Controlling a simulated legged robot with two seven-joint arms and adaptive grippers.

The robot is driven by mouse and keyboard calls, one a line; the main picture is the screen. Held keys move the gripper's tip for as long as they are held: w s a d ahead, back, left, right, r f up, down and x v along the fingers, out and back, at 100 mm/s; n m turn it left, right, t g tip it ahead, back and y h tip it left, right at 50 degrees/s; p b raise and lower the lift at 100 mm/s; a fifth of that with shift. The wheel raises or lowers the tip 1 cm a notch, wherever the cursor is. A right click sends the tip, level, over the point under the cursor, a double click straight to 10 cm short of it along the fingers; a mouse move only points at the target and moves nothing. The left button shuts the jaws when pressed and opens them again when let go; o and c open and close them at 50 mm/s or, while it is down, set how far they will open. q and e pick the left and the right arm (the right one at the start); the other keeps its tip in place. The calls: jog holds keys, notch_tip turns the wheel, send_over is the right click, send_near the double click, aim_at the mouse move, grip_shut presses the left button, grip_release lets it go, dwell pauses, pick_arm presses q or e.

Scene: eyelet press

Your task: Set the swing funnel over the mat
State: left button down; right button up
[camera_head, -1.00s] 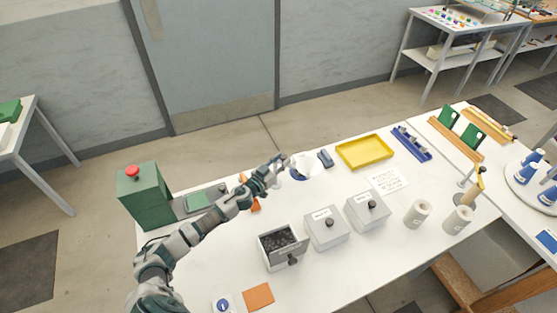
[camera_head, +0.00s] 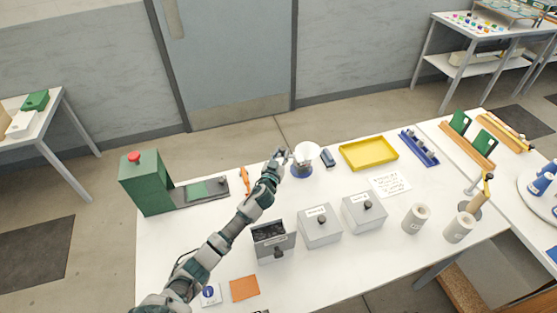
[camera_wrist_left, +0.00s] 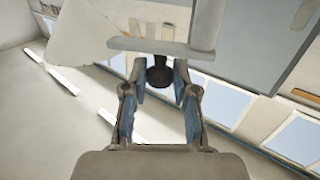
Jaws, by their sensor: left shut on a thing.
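A flat green square (camera_head: 196,190), which may be the mat, lies on the dark base of the green press, well left of the funnel. My right gripper is not in view.
The green press (camera_head: 146,185) with a red button stands at the left. A small blue block (camera_head: 327,157) and a yellow tray (camera_head: 368,153) are right of the funnel. An orange tool (camera_head: 244,180) lies left of my arm. Grey bins (camera_head: 319,227) stand nearer the front.

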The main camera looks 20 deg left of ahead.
pick_arm(q)
jog(key=shift+w+d+n+y+b, duration=0.1)
jog(key=shift+d+n+y+b, duration=0.2)
jog(key=shift+b, duration=0.25)
jog(key=shift+w+a+n+y+b, duration=0.2)
jog(key=shift+a+n+y+b, duration=0.2)
jog(key=shift+a+y, duration=0.3)
jog(key=shift+d+r, duration=0.1)
jog(key=shift+d, duration=0.1)
jog(key=shift+d+r, duration=0.1)
jog(key=shift+d, duration=0.3)
jog(key=c, duration=1.3)
grip_release()
jog(key=shift+a, duration=0.15)
jog(key=o, duration=0.4)
jog(key=shift+s+a, duration=0.1)
jog(key=shift+a, duration=0.2)
jog(key=shift+d, duration=0.2)
notch_tip(320, 180, up, 8)
jog(key=shift+a+r, duration=0.1)
jog(key=shift+r, duration=0.15)
jog(key=shift+a+r, duration=0.15)
jog(key=shift+r, duration=0.4)
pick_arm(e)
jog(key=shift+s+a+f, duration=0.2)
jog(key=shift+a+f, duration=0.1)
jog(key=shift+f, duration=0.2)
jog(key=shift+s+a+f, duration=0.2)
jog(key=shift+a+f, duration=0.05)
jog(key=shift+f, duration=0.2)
